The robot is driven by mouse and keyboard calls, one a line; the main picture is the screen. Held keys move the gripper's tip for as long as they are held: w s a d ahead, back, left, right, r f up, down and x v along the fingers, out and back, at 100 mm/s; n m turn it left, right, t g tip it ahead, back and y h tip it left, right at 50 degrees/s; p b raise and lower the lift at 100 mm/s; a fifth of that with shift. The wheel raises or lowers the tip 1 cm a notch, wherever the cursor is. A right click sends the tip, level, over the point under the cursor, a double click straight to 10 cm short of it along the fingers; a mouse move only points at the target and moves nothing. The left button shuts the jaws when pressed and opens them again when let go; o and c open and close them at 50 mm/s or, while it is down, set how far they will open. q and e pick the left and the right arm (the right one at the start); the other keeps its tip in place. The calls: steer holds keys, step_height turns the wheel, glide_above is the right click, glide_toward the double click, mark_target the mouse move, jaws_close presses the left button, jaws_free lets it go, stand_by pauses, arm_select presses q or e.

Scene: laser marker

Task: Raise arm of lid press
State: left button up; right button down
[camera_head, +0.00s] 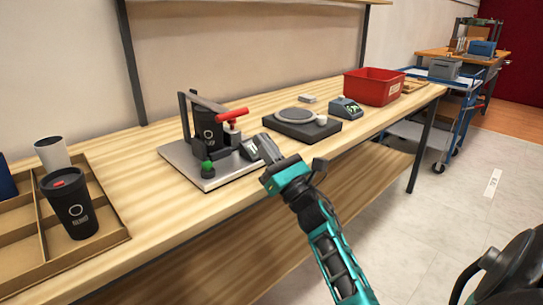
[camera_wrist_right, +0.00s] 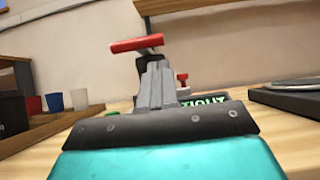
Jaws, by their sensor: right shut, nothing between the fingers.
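The lid press stands on a grey base plate (camera_head: 178,152) on the bench. Its dark arm (camera_head: 207,103) reaches over a black cup (camera_head: 207,128) and ends in a red handle (camera_head: 232,114). The arm looks lowered, slanting slightly down toward the handle; I cannot tell if it touches the cup's lid. My right gripper (camera_head: 266,150) is shut and empty, in front of and to the right of the press, below the red handle. In the right wrist view its fingers (camera_wrist_right: 155,82) point toward the red handle (camera_wrist_right: 137,45), which is beyond and above them. My left gripper is not in view.
A dark turntable-like device (camera_head: 302,123) and a red bin (camera_head: 373,87) are to the right. A cardboard tray (camera_head: 112,217) with cups is at left. The bench's front edge is clear.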

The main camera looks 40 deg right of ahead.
steer(key=x, duration=0.4)
steer(key=shift+w+r, duration=0.2)
steer(key=shift+w, duration=0.2)
steer(key=shift+r, duration=0.1)
